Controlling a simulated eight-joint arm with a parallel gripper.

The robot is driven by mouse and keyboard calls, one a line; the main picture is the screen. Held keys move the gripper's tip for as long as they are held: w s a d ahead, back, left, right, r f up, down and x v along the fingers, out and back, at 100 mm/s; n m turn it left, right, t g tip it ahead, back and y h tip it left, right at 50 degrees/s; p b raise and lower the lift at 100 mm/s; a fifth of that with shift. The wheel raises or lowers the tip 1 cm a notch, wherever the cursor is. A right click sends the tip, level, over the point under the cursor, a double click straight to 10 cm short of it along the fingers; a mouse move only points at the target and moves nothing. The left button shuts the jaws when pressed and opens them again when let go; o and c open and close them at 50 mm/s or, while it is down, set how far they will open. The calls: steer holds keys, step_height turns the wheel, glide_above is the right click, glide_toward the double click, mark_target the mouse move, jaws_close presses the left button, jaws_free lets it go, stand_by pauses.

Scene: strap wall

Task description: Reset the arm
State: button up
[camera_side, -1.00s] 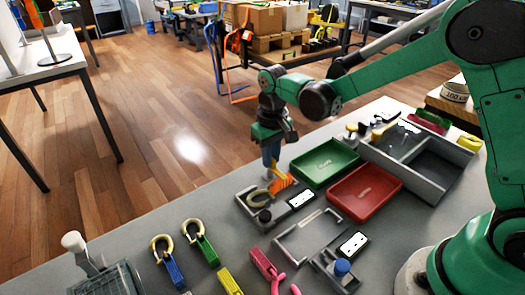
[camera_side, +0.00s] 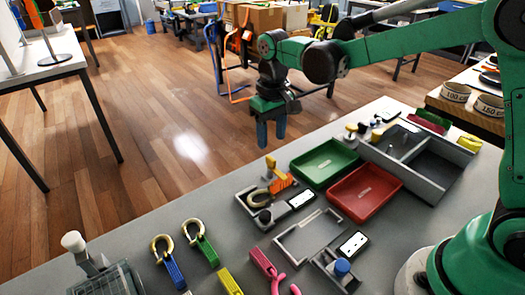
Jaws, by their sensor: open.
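My gripper (camera_side: 271,143) hangs at the end of my green arm, in the upper middle of the side view. Its two blue fingers point down and stand apart with nothing between them. In the picture it is above the far edge of the grey table (camera_side: 190,225), just above a small fixture (camera_side: 263,196) with an orange part (camera_side: 281,184) and a pale hook. The fingers are clear of the fixture.
A green tray (camera_side: 325,163) and a red tray (camera_side: 365,192) lie right of the fixture, beside a grey divided box (camera_side: 425,165). Blue (camera_side: 174,270), green (camera_side: 207,249) and yellow (camera_side: 229,281) pieces lie at the front. A grey frame (camera_side: 308,235) sits mid-table.

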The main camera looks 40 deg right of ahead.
steer(key=shift+s+d+r, duration=0.1)
steer(key=shift+s+r, duration=0.15)
steer(key=shift+r, duration=0.1)
steer(key=s+d+r+t, duration=0.1)
steer(key=s+t, duration=0.2)
steer(key=s, duration=0.2)
steer(key=s+d+r+t, duration=0.2)
steer(key=s+t, duration=0.2)
steer(key=s, duration=0.2)
steer(key=shift+d+r, duration=0.2)
steer(key=shift+r, duration=0.1)
